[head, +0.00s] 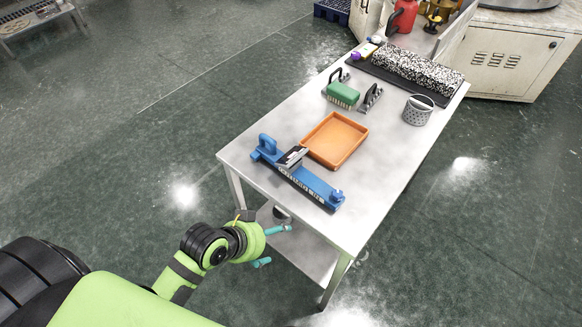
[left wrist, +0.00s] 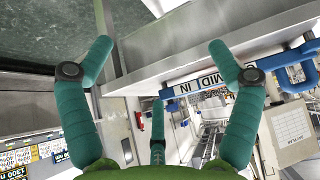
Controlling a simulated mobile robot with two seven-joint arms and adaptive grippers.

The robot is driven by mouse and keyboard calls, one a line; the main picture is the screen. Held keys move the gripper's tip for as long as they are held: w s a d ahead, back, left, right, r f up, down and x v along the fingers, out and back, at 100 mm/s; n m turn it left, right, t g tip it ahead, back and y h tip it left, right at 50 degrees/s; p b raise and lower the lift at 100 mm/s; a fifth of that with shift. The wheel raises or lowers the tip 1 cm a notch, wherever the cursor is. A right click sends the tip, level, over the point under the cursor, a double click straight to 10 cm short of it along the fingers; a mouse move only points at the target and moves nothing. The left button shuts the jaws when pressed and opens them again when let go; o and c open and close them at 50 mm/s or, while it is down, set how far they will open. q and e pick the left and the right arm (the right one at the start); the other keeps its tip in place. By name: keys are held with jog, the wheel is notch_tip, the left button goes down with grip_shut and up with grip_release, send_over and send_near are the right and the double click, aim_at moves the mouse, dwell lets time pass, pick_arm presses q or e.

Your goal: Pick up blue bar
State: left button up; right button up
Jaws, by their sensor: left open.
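The blue bar (head: 315,184) lies along the near left part of the white table, beside an orange tray. It has a raised blue handle at its far left end, a grey block on top and a small knob at the near end. My left gripper (head: 270,246) is open and empty, off the table's near left edge and apart from the bar. In the left wrist view its teal fingers (left wrist: 158,50) are spread, with the table edge beyond them. A blue looped part (left wrist: 290,62) at the right there looks like the bar. My right gripper is not in view.
The white table (head: 385,190) also carries the orange tray (head: 346,123), a green-topped brush (head: 343,93), a perforated grey cup (head: 418,110) and a speckled block (head: 415,72) on a black mat. A beige cabinet (head: 515,60) stands behind. The table's near right surface is clear.

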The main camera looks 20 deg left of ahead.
aim_at(284, 168)
pick_arm(q)
jog(key=w+a+r+t, duration=0.1)
jog(key=w+t, duration=0.1)
jog(key=w, duration=0.2)
jog(key=w+a+r+t+h, duration=0.1)
jog(key=w+a+r+t, duration=0.1)
jog(key=w, duration=0.2)
jog(key=w+a+r+t+h, duration=0.1)
jog(key=w+r, duration=0.1)
jog(key=w, duration=0.2)
jog(key=shift+w+a+r+t, duration=0.15)
jog(key=shift+w+r+t, duration=0.05)
jog(key=shift+w+t, duration=0.2)
jog(key=shift+w, duration=0.35)
jog(key=shift+p+x, duration=0.45)
jog(key=shift+x, duration=0.35)
jog(key=x, duration=0.3)
jog(key=shift+w+p, duration=0.2)
jog(key=shift+p, duration=0.15)
jog(key=shift+w+d+f, duration=0.3)
jog(key=shift+w+d, duration=0.05)
jog(key=shift+w, duration=0.15)
jog(key=shift+s, duration=0.1)
jog(key=c, duration=1.6)
jog(key=shift+r, duration=0.1)
jog(key=shift+c, duration=0.2)
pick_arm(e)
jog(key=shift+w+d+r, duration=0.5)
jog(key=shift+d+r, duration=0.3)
